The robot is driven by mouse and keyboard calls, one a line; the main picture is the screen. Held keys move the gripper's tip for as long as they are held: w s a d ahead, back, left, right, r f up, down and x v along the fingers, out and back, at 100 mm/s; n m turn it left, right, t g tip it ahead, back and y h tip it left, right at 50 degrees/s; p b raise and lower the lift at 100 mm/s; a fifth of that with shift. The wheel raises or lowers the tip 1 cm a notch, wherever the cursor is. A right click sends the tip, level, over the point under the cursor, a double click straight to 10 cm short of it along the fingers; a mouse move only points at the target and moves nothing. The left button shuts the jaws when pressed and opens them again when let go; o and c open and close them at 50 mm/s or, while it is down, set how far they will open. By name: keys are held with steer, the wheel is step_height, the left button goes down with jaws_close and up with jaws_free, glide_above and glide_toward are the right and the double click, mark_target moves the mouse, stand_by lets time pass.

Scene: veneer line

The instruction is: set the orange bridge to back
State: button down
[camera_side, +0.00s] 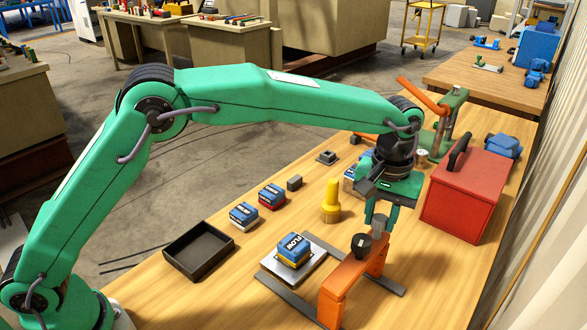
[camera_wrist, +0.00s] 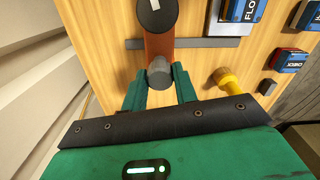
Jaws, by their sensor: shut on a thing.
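The orange bridge (camera_side: 350,272) is a slanting orange bar with legs, standing across grey rails at the front of the bench. A black knob (camera_side: 361,243) sits on its top. In the wrist view the bridge (camera_wrist: 159,45) runs away from me, with a grey round post (camera_wrist: 160,74) at its near end. My gripper (camera_side: 377,218) reaches down at the bridge's far end. In the wrist view the green fingers (camera_wrist: 160,88) are shut on that post, one on each side. The finger contact is partly hidden in the side view.
A yellow and blue FLOW block (camera_side: 293,250) sits on a pale plate (camera_side: 268,262) left of the bridge. A yellow peg (camera_side: 331,200) stands behind it. A black tray (camera_side: 198,252) is at left. A red toolbox (camera_side: 465,190) stands right of my gripper. The front-right bench is clear.

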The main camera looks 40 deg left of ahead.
steer(key=shift+d+r, duration=0.1)
steer(key=shift+d, duration=2)
steer(key=c, duration=1.1)
jaws_free()
steer(key=shift+a, duration=0.1)
step_height(320, 180, up, 8)
